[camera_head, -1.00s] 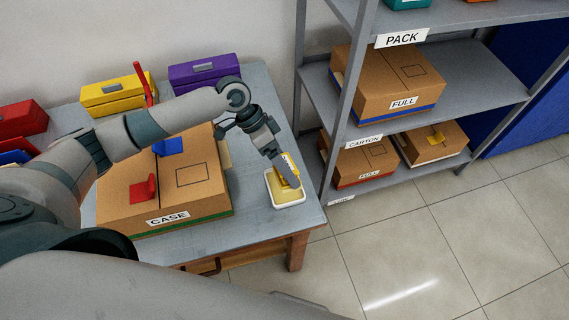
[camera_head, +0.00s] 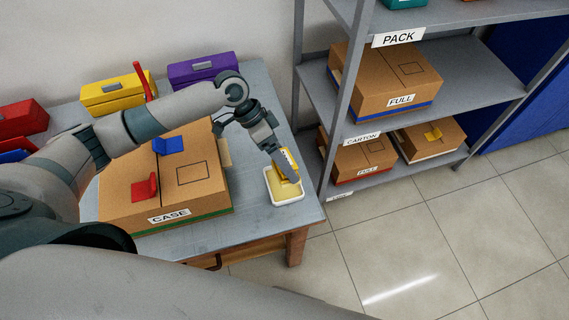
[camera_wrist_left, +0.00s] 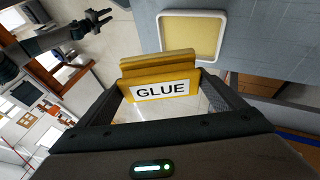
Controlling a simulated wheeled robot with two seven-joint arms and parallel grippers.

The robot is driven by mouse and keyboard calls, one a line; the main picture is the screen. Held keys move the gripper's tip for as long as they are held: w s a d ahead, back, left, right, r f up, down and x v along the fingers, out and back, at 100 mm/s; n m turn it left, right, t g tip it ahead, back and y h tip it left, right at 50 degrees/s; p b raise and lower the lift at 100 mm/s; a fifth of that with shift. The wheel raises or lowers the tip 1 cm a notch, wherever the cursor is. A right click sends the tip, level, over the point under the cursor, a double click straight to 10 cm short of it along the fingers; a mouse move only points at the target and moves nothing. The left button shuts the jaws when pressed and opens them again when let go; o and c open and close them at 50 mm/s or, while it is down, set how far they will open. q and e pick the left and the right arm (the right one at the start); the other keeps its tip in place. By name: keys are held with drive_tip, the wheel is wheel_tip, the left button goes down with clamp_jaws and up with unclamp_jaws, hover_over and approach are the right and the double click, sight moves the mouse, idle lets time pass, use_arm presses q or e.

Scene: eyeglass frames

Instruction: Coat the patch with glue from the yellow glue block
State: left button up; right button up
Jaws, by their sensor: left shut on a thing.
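My left gripper (camera_head: 287,168) is shut on the yellow glue block (camera_wrist_left: 160,80), which carries a white GLUE label in the left wrist view. The block is at the white-rimmed tray (camera_head: 285,202) of pale yellow glue, near the table's right corner. The tray also shows beyond the block in the wrist view (camera_wrist_left: 193,14). I cannot tell whether the block touches the glue. A black-outlined square patch (camera_head: 192,174) lies on top of the brown CASE box (camera_head: 125,184), left of the gripper. My right gripper (camera_wrist_left: 98,20) appears open and empty in the wrist view.
Yellow (camera_head: 117,93) and purple (camera_head: 204,70) toolboxes are at the table's back. A grey shelf (camera_head: 350,85) with boxes stands to the right. Open floor (camera_head: 430,240) lies beyond the table.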

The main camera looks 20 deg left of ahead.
use_arm(q)
drive_tip(key=shift+w+r, duration=0.1)
drive_tip(key=shift+w+r+b, duration=0.2)
drive_tip(key=shift+b, duration=0.1)
drive_tip(key=w+r+n+b, duration=0.1)
drive_tip(key=w+a+r+n+t+b, duration=0.1)
drive_tip(key=r, duration=0.1)
drive_tip(key=w+r+n+t+b, duration=0.1)
drive_tip(key=r+b, duration=0.1)
drive_tip(key=shift+a+r+n, duration=0.2)
drive_tip(key=shift+a+n, duration=0.15)
drive_tip(key=shift+n, duration=0.05)
drive_tip(key=w+a+r+n+t+y+b, duration=0.1)
drive_tip(key=w+a+r+n+t+b, duration=0.1)
drive_tip(key=r, duration=0.5)
drive_tip(key=a+n+t+b, duration=0.1)
drive_tip(key=a+n, duration=0.1)
drive_tip(key=n, duration=0.1)
drive_tip(key=shift+a+r, duration=0.25)
drive_tip(key=shift+r, duration=0.05)
drive_tip(key=shift+a, duration=0.1)
